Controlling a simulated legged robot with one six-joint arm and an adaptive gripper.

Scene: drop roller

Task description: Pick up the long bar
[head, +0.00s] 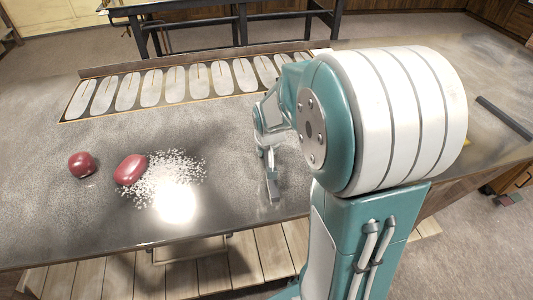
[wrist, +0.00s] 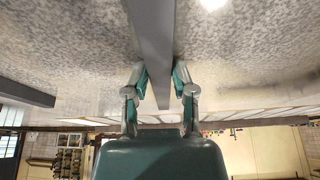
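The long bar (wrist: 152,35) is grey and straight. In the wrist view it runs from the top edge down between my fingers and narrows to an end just past them. My gripper (wrist: 160,78) has one finger on each side of the bar, with the pads against its sides. In the head view my gripper (head: 268,150) is over the middle of the table, and a short grey stretch of the bar (head: 272,186) shows below it. My arm stands at the right and may hide part of the bar. Whether the bar touches the table is unclear.
A second dark bar (head: 505,118) lies at the table's right end; the wrist view shows it at left (wrist: 25,92). Two red objects (head: 81,164) (head: 130,169) and white grains (head: 165,178) lie at left. A tray with pale ovals (head: 175,84) lies along the back.

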